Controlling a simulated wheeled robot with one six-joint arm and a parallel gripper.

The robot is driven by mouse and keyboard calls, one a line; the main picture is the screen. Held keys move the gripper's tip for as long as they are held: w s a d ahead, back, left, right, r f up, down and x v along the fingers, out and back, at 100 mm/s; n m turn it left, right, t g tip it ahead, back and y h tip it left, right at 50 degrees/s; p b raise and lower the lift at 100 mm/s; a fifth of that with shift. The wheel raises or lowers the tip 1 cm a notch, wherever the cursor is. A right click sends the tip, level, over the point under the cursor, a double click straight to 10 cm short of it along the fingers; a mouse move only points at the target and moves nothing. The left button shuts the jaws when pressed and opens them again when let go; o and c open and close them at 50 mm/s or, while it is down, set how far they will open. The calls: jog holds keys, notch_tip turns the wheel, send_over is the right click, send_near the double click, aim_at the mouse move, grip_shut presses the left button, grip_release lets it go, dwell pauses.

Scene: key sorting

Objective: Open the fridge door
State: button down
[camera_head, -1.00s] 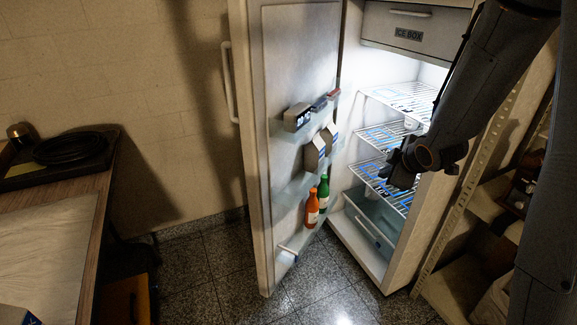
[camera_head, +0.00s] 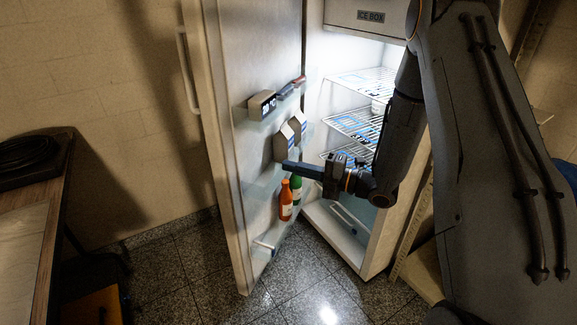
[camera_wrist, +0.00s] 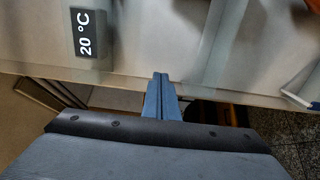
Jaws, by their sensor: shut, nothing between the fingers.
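The fridge door (camera_head: 222,130) stands wide open to the left of the lit fridge (camera_head: 335,125). Its handle (camera_head: 187,72) is on the door's outer left edge, away from my gripper. My gripper (camera_head: 286,166) is shut and empty, and it points left toward the inner face of the door, in front of the door shelves. In the wrist view the closed fingers (camera_wrist: 161,80) point at the door's pale inner edge. I cannot tell whether they touch it.
The door shelves hold an orange bottle (camera_head: 286,200), a green bottle (camera_head: 296,188) and cartons (camera_head: 284,146). A table (camera_head: 28,235) stands at the left. Speckled floor (camera_head: 195,262) is free below the door.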

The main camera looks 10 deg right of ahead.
aim_at(247, 155)
jog(key=x, duration=1.1)
jog(key=shift+w+a, duration=0.2)
jog(key=shift+a, duration=0.05)
